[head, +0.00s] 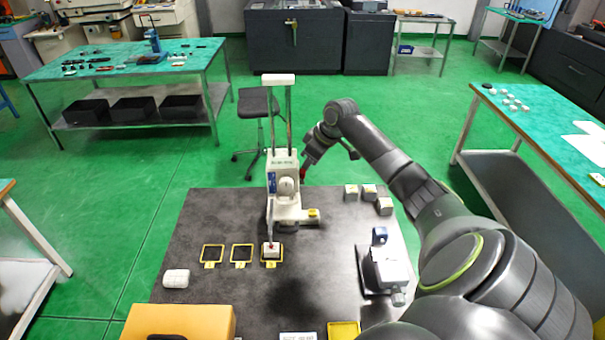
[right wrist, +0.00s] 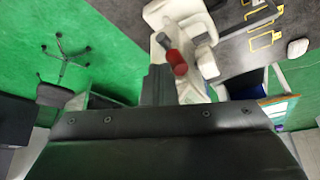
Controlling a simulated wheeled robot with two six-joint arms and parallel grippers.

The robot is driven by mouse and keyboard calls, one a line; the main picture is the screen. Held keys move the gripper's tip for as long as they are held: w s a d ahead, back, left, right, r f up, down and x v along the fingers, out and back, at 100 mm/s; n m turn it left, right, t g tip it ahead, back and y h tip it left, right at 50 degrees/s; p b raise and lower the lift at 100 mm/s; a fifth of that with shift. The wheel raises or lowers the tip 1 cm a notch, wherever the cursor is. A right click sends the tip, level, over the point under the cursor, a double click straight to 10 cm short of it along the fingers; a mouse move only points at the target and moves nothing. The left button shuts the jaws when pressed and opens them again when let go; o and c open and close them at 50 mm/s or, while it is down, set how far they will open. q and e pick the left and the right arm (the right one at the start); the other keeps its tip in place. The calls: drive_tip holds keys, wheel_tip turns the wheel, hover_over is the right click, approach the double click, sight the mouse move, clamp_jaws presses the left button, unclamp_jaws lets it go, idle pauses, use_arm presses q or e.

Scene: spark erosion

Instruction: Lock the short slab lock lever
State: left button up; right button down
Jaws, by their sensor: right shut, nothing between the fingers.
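The white machine (head: 285,205) with two upright posts and a top crossbar stands at the back of the dark table. A lever with a red end (right wrist: 178,62) sticks out from the white body in the right wrist view; I take it for the lock lever. Its red end (head: 303,174) also shows small at the machine's right side in the head view. My right gripper (head: 306,162) is shut and empty, close beside the red end. Its fingers (right wrist: 158,84) also show in the wrist view; I cannot tell whether they touch the lever. My left gripper is not in view.
Three yellow-framed spots lie front left of the machine; a white block (head: 271,250) sits on the right one. Several pale blocks (head: 369,191) stand at the back right. A grey-white device (head: 390,267) is at the right, an orange case (head: 180,321) at the front left.

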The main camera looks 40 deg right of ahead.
drive_tip(key=shift+s+a+p, duration=0.3)
drive_tip(key=shift+s+a, duration=0.1)
idle(0.3)
drive_tip(key=shift+s+a+f+p, duration=0.45)
drive_tip(key=shift+s+a+f, duration=0.05)
drive_tip(key=shift+s+a, duration=0.15)
drive_tip(key=shift+s+f, duration=0.1)
drive_tip(key=r, duration=0.5)
drive_tip(key=shift+s+a+r, duration=0.15)
drive_tip(key=shift+s+r, duration=0.05)
drive_tip(key=shift+r, duration=0.05)
idle(0.8)
